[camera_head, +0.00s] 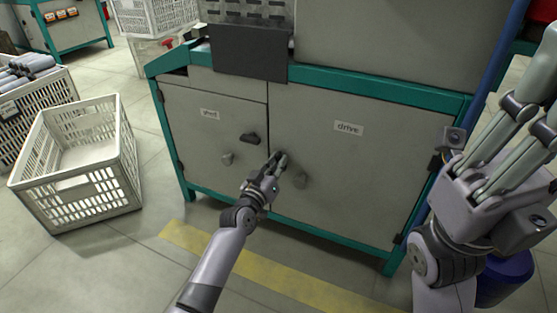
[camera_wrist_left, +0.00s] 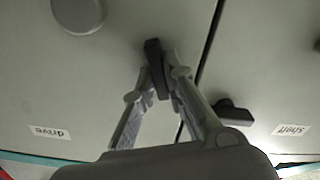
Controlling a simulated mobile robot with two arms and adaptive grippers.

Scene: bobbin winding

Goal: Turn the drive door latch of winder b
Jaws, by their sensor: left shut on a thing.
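The cabinet's right door (camera_head: 345,190) bears a "drive" label (camera_head: 348,128) and looks shut. My left gripper (camera_head: 280,160) is at this door's left edge, near the seam with the other door. In the left wrist view, its fingers (camera_wrist_left: 163,75) are shut on the dark drive door latch (camera_wrist_left: 152,58), which stands roughly along the seam. In the head view the fingers mostly hide this latch. A round grey knob (camera_head: 300,176) sits beside it; it also shows in the wrist view (camera_wrist_left: 78,12). My right gripper (camera_head: 505,130) is large at the right edge, partly cut off, away from the door.
The left door carries a "shaft" label (camera_head: 209,113), a black latch (camera_head: 250,138) lying roughly sideways and a grey knob (camera_head: 227,158). A white crate (camera_head: 95,205) stands on the floor at left. A yellow stripe (camera_head: 270,276) crosses the floor before the cabinet.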

